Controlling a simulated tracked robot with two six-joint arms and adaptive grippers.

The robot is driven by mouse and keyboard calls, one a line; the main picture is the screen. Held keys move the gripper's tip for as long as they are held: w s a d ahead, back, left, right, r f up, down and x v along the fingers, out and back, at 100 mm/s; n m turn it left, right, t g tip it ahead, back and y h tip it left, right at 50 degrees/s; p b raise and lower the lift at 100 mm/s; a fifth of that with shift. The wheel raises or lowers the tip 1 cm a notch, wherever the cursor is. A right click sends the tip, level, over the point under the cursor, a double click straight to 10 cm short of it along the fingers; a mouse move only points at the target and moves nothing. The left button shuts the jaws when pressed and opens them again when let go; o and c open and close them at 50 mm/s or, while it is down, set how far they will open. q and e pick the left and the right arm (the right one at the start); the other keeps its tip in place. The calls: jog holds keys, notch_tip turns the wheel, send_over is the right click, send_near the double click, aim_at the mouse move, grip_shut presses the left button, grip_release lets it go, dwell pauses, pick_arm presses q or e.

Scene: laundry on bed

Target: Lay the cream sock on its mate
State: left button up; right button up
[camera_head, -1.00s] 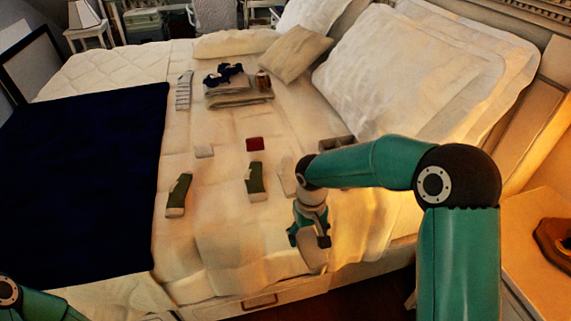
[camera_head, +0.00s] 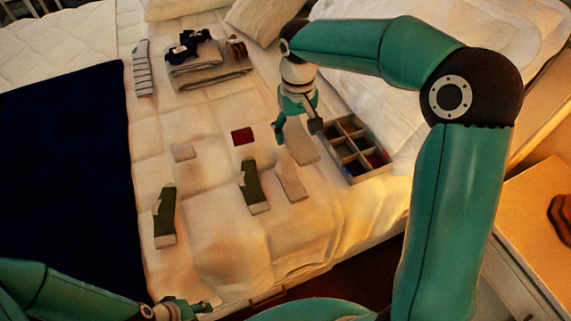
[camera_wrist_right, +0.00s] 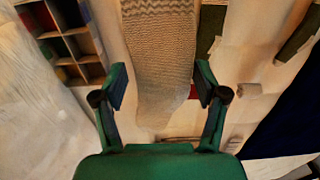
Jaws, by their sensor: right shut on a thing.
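My right gripper (camera_head: 297,122) is shut on a cream sock (camera_head: 301,144), which hangs below the fingers. In the right wrist view the ribbed cream sock (camera_wrist_right: 160,50) fills the space between the fingertips (camera_wrist_right: 158,88). A second cream sock (camera_head: 291,182), its mate, lies flat on the bed, just in front of the held sock in the head view. I cannot tell how high the held sock is above the bed. My left gripper (camera_head: 186,309) is low at the bottom edge, and its jaws are too small and dark to read.
A divided box (camera_head: 352,150) stands right of the held sock. Two green socks (camera_head: 253,186) (camera_head: 165,217), a red cloth (camera_head: 243,137) and a pale cloth (camera_head: 184,152) lie to the left. A striped sock (camera_head: 144,68) and folded towels (camera_head: 208,72) are farther back. A navy blanket (camera_head: 65,180) covers the left.

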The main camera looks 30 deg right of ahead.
aim_at(293, 183)
notch_tip(293, 183, down, 19)
jog(key=shift+f, duration=0.1)
dwell(0.4)
jog(key=o, duration=0.9)
notch_tip(293, 183, up, 12)
jog(key=shift+r, duration=0.1)
jog(key=shift+s, duration=0.15)
dwell(0.5)
